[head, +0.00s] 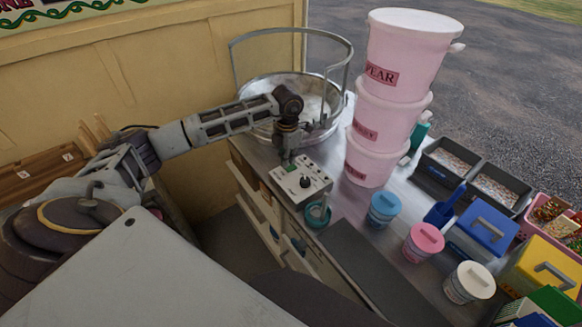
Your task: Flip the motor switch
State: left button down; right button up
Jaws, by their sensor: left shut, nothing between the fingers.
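A pale control box (312,185) with a dark round knob and small coloured parts stands on the metal counter in the head view. A green part shows near its upper left corner. My left gripper (287,160) points down over the back left edge of the box, shut with nothing in it. Its fingertips are close to the box top; I cannot tell whether they touch it. The part of the box right under the fingertips is hidden, and I cannot make out the motor switch clearly. My right gripper is not in view.
A round metal bowl (330,112) with a guard rail stands behind the box. Stacked pink tubs (367,165), the top one labelled PEAR, stand to the right. A teal ring-shaped item (318,215), a blue-lidded jar (384,208) and a pink-lidded jar (423,242) are nearby.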

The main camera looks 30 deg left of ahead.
aim_at(291, 168)
pick_arm(q)
jog(key=shift+f, duration=0.35)
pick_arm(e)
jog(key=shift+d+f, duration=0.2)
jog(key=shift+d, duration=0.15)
pick_arm(q)
jog(key=shift+f+b, duration=0.2)
jog(key=shift+b, duration=0.2)
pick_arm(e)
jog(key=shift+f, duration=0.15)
pick_arm(q)
jog(key=shift+f, duration=0.2)
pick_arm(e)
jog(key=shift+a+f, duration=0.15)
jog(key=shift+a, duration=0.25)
pick_arm(q)
jog(key=shift+f+b, duration=0.3)
jog(key=shift+b, duration=0.05)
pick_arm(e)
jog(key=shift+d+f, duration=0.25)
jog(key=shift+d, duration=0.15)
pick_arm(q)
jog(key=shift+f, duration=0.2)
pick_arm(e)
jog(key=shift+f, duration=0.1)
pick_arm(q)
jog(key=shift+r, duration=0.1)
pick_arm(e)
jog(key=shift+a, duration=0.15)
